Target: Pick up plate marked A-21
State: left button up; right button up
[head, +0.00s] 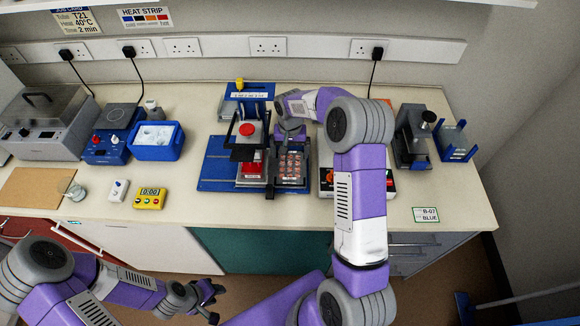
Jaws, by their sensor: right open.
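No marking reading A-21 is legible. A plate with reddish wells (291,168) sits at the right of the blue base (215,172), in the middle of the bench. Clear plates stand in a blue rack (459,153) at the far right; their markings are too small to read. My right gripper (290,140) is open, low over the back of the reddish plate; its fingertips are partly hidden. I cannot tell whether it touches anything. My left gripper (213,302) is open and empty, in front of the bench and below its top.
A red-and-black device (249,150) stands left of the plate. A blue tub (157,140), yellow timer (149,198) and glass beaker (75,191) are at left. A grey device (413,136) stands beside the rack. A green card (426,214) reads B-07 BLUE. My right arm hides part of a red-white device (326,180).

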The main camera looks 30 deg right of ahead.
aim_at(290, 163)
notch_tip(290, 163, down, 4)
jog(key=shift+f, duration=0.1)
jog(key=c, duration=0.7)
jog(key=shift+c, duration=0.2)
notch_tip(290, 163, up, 28)
jog(key=shift+r+p, duration=0.1)
jog(key=shift+p, duration=0.85)
notch_tip(290, 163, up, 3)
jog(key=p, duration=0.3)
jog(key=shift+p, duration=0.35)
